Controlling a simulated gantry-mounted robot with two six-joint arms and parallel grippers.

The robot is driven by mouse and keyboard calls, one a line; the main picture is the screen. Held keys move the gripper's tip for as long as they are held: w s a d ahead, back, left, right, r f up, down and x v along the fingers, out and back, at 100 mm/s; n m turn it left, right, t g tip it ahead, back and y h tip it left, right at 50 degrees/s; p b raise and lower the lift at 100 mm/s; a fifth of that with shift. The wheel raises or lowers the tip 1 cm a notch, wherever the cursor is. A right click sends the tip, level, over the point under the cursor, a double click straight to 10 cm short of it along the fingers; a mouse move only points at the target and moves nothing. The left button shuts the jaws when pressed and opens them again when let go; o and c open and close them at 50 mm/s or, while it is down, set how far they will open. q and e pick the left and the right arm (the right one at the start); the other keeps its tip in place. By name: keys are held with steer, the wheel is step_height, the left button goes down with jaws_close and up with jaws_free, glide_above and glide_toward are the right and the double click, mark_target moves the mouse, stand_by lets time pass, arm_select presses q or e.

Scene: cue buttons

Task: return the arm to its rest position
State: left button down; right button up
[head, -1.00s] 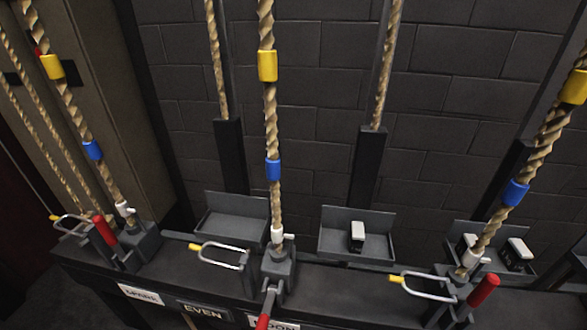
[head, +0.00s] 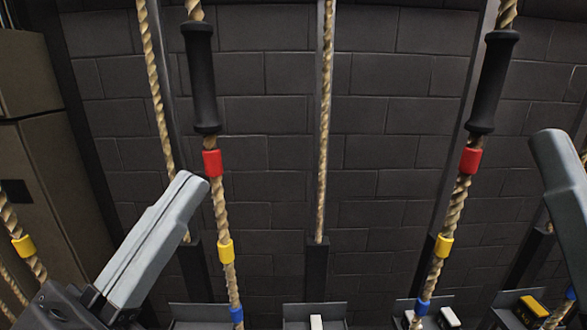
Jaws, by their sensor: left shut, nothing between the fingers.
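My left gripper (head: 190,184) comes in from the lower left with its grey fingers together and nothing between them. Its tip is beside the middle-left rope (head: 221,208), just below that rope's red band; I cannot tell whether they touch. My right gripper (head: 552,142) shows only in part at the right edge. Its grey finger points up and left, and the rest of it is out of frame. It appears to the right of another banded rope (head: 455,205), apart from it in the picture.
Black grips (head: 201,78) and (head: 494,80) sit on the two banded ropes. Grey trays (head: 315,310) with small blocks line the bottom, one block (head: 533,307) yellow and black. A dark block wall (head: 385,130) stands behind. A brown cabinet (head: 50,170) is at the left.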

arm_select(q)
steer(key=s+a+r+n+t+y+p, duration=0.2)
steer(key=s+a+r+n+t+y, duration=0.2)
steer(key=a+r+n+t+y, duration=0.45)
step_height(320, 180, up, 34)
steer(key=g+y+p, duration=0.2)
steer(key=y+p, duration=0.1)
steer(key=p, duration=3.2)
steer(key=shift+a+p, duration=0.15)
steer(key=shift+p, duration=0.15)
steer(key=shift+g, duration=0.25)
